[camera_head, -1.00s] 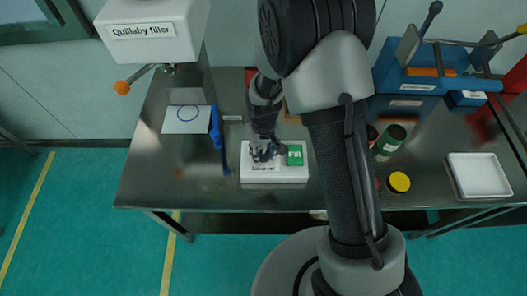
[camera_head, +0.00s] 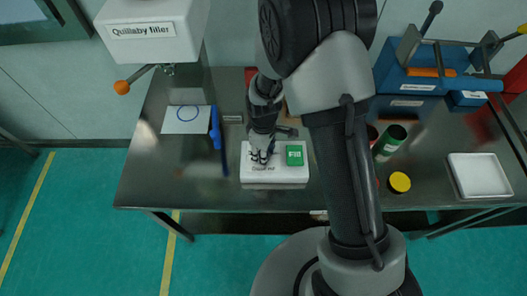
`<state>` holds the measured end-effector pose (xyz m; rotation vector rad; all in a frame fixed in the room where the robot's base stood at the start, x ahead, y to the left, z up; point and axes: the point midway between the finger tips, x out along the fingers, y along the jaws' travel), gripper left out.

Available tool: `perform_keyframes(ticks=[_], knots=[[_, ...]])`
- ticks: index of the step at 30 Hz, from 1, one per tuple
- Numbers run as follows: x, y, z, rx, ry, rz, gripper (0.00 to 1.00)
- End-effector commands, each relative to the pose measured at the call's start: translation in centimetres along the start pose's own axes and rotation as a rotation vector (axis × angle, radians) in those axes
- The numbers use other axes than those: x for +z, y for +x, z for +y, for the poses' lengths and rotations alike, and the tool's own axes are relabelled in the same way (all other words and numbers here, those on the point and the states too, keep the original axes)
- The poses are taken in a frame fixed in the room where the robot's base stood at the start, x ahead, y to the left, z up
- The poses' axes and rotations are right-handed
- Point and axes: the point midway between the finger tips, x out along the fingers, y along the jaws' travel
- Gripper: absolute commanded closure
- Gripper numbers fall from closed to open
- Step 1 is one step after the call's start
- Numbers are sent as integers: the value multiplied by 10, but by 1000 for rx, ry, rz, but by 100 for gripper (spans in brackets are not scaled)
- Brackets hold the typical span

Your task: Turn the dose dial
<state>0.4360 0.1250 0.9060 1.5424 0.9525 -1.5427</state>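A white control box (camera_head: 275,178) stands near the front of the steel table, with a green "Fill" button (camera_head: 295,155) on its right and small lettering on its front left. My gripper (camera_head: 261,157) points down over the left part of the box, left of the green button. The dose dial is not clearly visible; my gripper covers the spot above the lettering. The fingers are small and dark, and I cannot tell whether they touch anything. The Quillaby filler (camera_head: 150,30), a white housing with an orange-knobbed lever (camera_head: 122,87), hangs at upper left.
A white card with a blue circle (camera_head: 187,119) and a blue tool (camera_head: 215,130) lie left of the box. A green can (camera_head: 390,140), a yellow-topped container (camera_head: 399,182) and a white tray (camera_head: 479,176) stand to the right. A blue machine (camera_head: 410,80) is behind them.

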Motion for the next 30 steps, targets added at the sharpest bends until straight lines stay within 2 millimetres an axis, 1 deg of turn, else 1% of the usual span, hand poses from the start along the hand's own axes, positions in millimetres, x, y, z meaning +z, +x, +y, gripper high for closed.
perform_keyframes(ticks=[6,18,19,27,30], knots=[[0,0,0,0,-34,0,91],[0,0,0,0,-38,0,91],[0,0,0,0,-38,0,65],[0,0,0,0,-38,0,47],[0,0,0,0,-38,0,46]])
